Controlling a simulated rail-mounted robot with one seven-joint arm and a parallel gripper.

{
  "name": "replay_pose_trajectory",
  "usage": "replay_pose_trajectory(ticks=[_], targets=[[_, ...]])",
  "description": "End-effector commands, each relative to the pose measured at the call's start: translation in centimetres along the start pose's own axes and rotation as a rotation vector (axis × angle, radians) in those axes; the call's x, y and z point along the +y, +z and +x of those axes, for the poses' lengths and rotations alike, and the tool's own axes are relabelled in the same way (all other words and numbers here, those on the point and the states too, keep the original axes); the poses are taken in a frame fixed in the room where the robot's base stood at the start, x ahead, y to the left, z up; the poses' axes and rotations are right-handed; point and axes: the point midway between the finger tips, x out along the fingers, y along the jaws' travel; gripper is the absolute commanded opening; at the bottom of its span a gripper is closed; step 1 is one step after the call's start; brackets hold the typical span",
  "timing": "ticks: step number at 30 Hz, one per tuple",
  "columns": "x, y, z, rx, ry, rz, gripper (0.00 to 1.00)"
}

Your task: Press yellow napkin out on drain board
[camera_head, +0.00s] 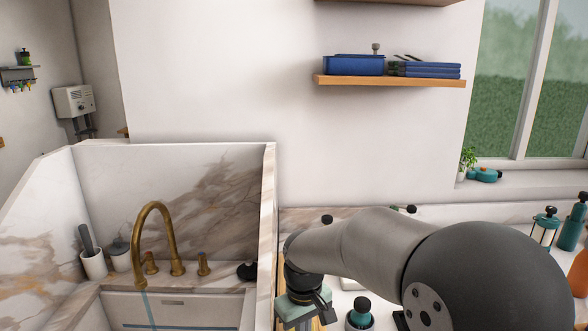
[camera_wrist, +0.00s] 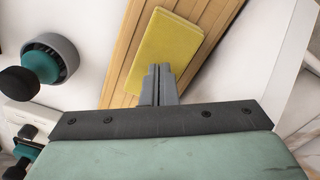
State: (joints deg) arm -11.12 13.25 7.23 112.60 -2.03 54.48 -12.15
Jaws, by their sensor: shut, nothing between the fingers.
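In the wrist view a flat yellow napkin (camera_wrist: 165,47) lies on the wooden, slatted drain board (camera_wrist: 121,66). It looks like a folded rectangle and lies at a slant along the slats. My gripper (camera_wrist: 159,70) is shut and empty, with its fingertips at the napkin's lower edge in the picture. I cannot tell whether the fingertips touch the napkin or hover above it. In the head view my arm hides the napkin and most of the board; only a strip of the board (camera_head: 281,272) shows beside the arm.
A marble-walled sink with a brass faucet (camera_head: 160,240) stands left of my arm. A dark-capped teal bottle (camera_head: 360,315) stands close to my arm. In the wrist view a grey round bowl (camera_wrist: 62,55) with a teal item is left of the board. More bottles (camera_head: 545,226) stand at the right.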

Motion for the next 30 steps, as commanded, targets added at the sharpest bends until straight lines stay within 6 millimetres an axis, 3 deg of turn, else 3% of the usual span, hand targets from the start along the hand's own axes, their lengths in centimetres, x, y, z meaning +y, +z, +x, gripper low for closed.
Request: replay_pose_trajectory(ticks=[22,30], targets=[[0.0,-0.1,-6.6,0.004,0.001,0.0,0.0],[0.0,-0.1,-7.2,0.004,0.001,0.0,0.0]])
